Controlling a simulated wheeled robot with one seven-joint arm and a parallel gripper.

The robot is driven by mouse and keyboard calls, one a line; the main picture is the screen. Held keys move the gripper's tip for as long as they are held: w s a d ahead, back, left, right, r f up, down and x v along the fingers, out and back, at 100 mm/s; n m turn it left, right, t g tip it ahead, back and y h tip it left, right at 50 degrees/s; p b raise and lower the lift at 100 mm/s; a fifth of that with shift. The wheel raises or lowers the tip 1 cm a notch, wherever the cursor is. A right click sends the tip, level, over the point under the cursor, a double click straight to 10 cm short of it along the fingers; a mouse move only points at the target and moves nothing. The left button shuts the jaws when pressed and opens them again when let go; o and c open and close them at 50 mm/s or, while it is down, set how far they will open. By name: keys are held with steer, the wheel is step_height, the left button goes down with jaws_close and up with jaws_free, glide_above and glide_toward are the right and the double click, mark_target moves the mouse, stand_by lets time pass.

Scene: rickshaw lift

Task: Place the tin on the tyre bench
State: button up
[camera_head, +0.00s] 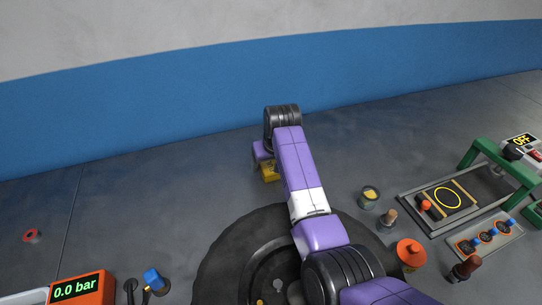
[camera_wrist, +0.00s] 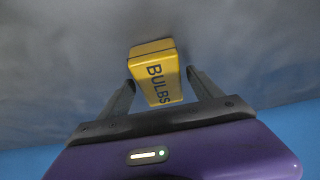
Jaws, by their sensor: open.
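A yellow tin marked "BULBS" (camera_wrist: 157,72) sits between the two fingertips of my gripper (camera_wrist: 160,80) in the wrist view. My gripper is open, with one finger on each side of the tin. Whether either finger touches it I cannot tell. In the head view the tin (camera_head: 270,173) is a small yellow patch, partly hidden by my gripper (camera_head: 263,160). A large dark tyre (camera_head: 222,255) lies flat at the bottom centre, partly covered by my arm. I cannot tell a separate bench from it.
An orange gauge reading 0.0 bar (camera_head: 82,287) is at the lower left. An orange-topped can (camera_head: 411,252) and a small pot (camera_head: 370,196) stand right of the tyre. A green frame (camera_head: 500,160) and trays are further right. The left floor is mostly clear; a blue wall band is behind.

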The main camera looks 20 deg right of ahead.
steer(key=v, duration=1.1)
steer(key=shift+r, duration=0.25)
steer(key=shift+r, duration=0.1)
